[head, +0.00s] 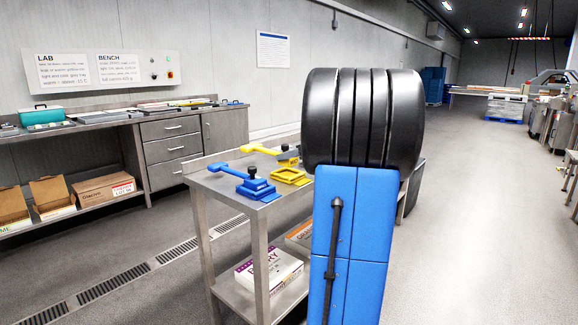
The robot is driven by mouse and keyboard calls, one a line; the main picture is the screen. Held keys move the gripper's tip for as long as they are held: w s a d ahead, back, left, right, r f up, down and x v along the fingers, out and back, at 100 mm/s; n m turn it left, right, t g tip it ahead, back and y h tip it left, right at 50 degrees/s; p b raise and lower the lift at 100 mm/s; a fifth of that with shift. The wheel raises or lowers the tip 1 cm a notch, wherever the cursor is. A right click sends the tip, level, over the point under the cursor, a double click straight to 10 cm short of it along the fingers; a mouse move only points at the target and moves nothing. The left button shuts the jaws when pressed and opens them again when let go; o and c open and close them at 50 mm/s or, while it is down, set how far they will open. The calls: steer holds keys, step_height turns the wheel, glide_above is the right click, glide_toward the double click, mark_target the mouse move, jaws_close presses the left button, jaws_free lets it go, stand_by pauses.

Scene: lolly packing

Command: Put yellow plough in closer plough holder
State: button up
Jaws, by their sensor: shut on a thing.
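The yellow plough (262,150) is at the back of the steel table, its handle pointing left. It appears raised just above the yellow holder (291,177), an open square frame lying on the table. My gripper (289,156), small and grey in this view, is shut on the yellow plough at its right end. My black arm hides much of the gripper and the right side of the plough. A blue plough (230,170) with its handle pointing left sits at the blue holder (262,195), nearer the table's front left corner.
The steel table (222,184) has a lower shelf with a white and purple box (268,270) and another carton. My large black and blue arm parts cover the table's right side. A lab bench (95,121) stands along the left wall. Open floor lies to the right.

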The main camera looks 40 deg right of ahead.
mark_target(294, 164)
steer(key=shift+f, duration=1.75)
steer(key=shift+f, duration=0.2)
steer(key=o, duration=1.5)
steer(key=shift+c, duration=0.2)
steer(key=v, duration=1.7)
steer(key=shift+s+f, duration=0.3)
steer(key=shift+s, duration=0.05)
steer(key=shift+a, duration=0.15)
